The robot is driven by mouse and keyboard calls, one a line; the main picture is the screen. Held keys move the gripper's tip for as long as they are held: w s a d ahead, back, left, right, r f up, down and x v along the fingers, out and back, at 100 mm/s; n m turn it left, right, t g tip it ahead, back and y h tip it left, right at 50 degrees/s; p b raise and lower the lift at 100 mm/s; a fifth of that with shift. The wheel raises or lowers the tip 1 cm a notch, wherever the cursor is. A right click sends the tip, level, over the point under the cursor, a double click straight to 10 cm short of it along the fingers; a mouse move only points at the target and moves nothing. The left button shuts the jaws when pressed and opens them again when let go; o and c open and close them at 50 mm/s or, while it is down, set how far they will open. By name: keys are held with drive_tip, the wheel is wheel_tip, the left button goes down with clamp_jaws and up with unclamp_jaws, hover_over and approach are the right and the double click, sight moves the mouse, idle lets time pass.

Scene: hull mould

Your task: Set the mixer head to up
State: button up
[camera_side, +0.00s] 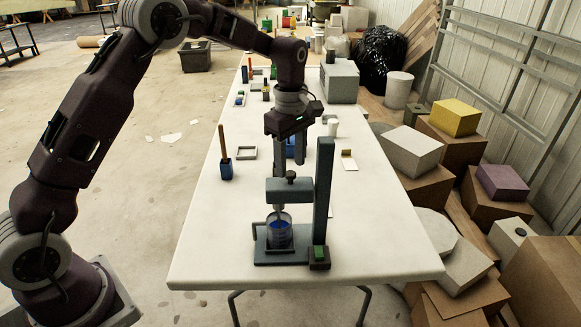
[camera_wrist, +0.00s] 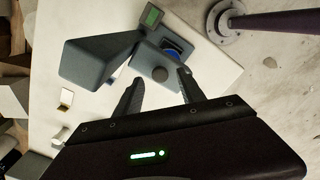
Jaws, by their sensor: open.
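The mixer stand with its tall grey column (camera_side: 323,190) stands near the front edge of the white table. The mixer head (camera_side: 289,190) is a grey block on the column with a dark knob (camera_side: 291,177) on top. Its shaft reaches down to a clear cup (camera_side: 279,232) with blue contents on the base. A green button box (camera_side: 319,257) sits at the front of the base.
A small frame (camera_side: 247,153) and a white card (camera_side: 348,160) lie further back. A grey box (camera_side: 341,82) stands at the back. Boxes crowd the floor at right.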

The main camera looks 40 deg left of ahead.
wheel_tip(320, 180, down, 2)
drive_tip(key=shift+f, duration=0.1)
clamp_jaws()
idle(1.5)
